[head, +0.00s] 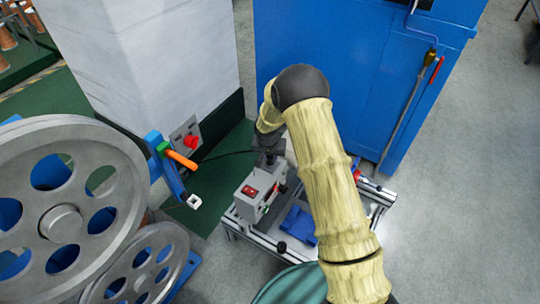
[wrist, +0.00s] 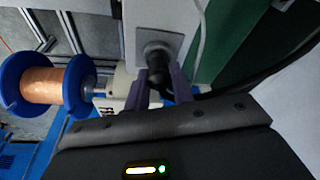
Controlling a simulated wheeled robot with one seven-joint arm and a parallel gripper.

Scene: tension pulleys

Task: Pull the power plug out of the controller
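The controller (head: 258,191) is a grey box with a red switch, standing on a metal frame. In the wrist view its pale housing (wrist: 176,14) carries a grey square socket (wrist: 160,42). The black power plug (wrist: 155,68) sits at this socket. My gripper (wrist: 160,82) has its two purple-grey fingers on either side of the plug. I cannot tell whether they touch it or stand slightly apart. In the head view my gripper (head: 268,152) is over the controller's far end, and my wrist hides the plug there.
A black cable (head: 228,154) runs left from near my gripper towards a white pillar (head: 160,60). Large grey pulleys (head: 62,222) stand at left, a blue cabinet (head: 345,85) behind. A copper wire spool (wrist: 40,85) with blue flanges is left of my fingers.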

